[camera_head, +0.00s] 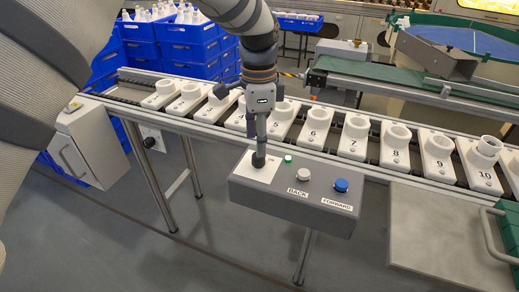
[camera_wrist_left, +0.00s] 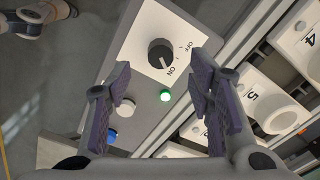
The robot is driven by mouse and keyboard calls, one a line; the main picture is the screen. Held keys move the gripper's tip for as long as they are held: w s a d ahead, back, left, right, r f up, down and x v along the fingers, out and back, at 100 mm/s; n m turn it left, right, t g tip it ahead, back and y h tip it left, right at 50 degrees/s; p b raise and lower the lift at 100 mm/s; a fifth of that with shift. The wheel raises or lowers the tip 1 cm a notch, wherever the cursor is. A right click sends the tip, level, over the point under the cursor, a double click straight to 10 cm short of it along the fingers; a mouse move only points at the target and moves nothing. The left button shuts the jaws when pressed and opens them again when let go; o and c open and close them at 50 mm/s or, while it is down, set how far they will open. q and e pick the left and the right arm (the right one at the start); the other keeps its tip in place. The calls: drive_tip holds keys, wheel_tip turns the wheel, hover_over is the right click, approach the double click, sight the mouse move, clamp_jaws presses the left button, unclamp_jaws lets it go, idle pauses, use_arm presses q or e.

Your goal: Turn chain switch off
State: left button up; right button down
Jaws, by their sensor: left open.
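The chain switch is a black rotary knob (camera_wrist_left: 160,53) on a white plate (camera_wrist_left: 140,33) with ON and OFF marks. Its light pointer line appears turned toward ON. A green lamp (camera_wrist_left: 165,95) beside the plate is lit, and it also shows in the head view (camera_head: 288,158). The plate is at the left end of a grey control box (camera_head: 275,197). My left gripper (camera_head: 258,140) points down over the plate. In the left wrist view its fingers (camera_wrist_left: 160,85) are spread and empty, with the knob ahead, between their lines. My right gripper is not in view.
The box also carries a white BACK button (camera_head: 304,174) and a blue FORWARD button (camera_head: 341,185). Behind it runs a conveyor with numbered white holders (camera_head: 351,137). A grey panel (camera_head: 440,230) lies at right. Blue crates (camera_head: 186,50) stand behind.

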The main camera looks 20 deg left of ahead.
sight(258, 159)
use_arm(q)
wheel_tip(258, 159, down, 5)
drive_tip(key=shift+r, duration=0.2)
clamp_jaws()
